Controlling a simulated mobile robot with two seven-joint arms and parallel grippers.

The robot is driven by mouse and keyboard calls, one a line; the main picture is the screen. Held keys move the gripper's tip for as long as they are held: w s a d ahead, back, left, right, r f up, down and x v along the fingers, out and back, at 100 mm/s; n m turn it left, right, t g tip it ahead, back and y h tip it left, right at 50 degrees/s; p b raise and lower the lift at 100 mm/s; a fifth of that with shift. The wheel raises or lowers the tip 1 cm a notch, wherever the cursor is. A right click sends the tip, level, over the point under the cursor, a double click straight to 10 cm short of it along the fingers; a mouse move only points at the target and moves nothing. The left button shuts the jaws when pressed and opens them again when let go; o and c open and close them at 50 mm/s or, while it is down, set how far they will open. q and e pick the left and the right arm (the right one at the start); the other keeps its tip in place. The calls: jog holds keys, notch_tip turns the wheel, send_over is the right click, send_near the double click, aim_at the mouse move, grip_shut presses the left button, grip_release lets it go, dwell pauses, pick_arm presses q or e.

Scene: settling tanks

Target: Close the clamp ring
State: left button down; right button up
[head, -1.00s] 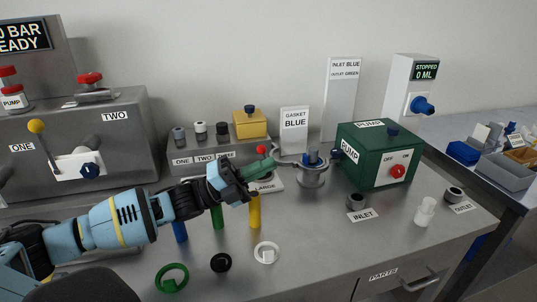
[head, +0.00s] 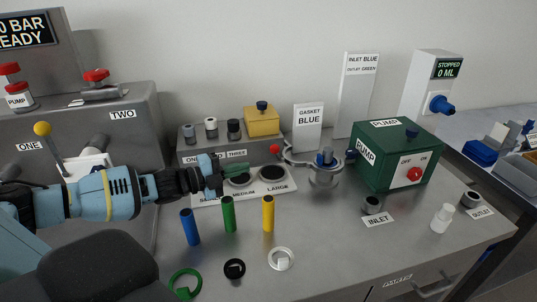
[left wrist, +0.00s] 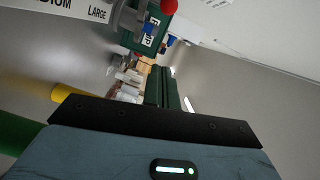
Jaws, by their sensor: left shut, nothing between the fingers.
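The metal clamp ring (head: 297,161) sits at the round metal housing (head: 325,179) left of the green pump box. Its arm reaches left and ends in a red knob (head: 275,148); I cannot tell whether the ring is fully closed. The knob also shows at the top of the left wrist view (left wrist: 168,6). My left gripper (head: 242,168), with green fingers, is shut and empty. It is just left of the red knob, apart from it, above the size tray. Its fingers also show in the left wrist view (left wrist: 166,80). My right gripper is out of view.
The green pump box (head: 385,160) stands right of the housing. The size tray (head: 285,184) is below my left gripper. Blue, green and yellow tubes (head: 268,213) stand in front, with several rings (head: 281,258) nearer. The counter's front right is mostly clear.

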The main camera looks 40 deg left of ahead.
aim_at(273, 151)
pick_arm(q)
jog(key=shift+w, duration=0.1)
jog(key=w+d+f, duration=0.1)
jog(key=w, duration=1)
jog(key=shift+w+d+b, duration=0.15)
jog(key=shift+d+b, duration=0.2)
jog(key=shift+d, duration=0.05)
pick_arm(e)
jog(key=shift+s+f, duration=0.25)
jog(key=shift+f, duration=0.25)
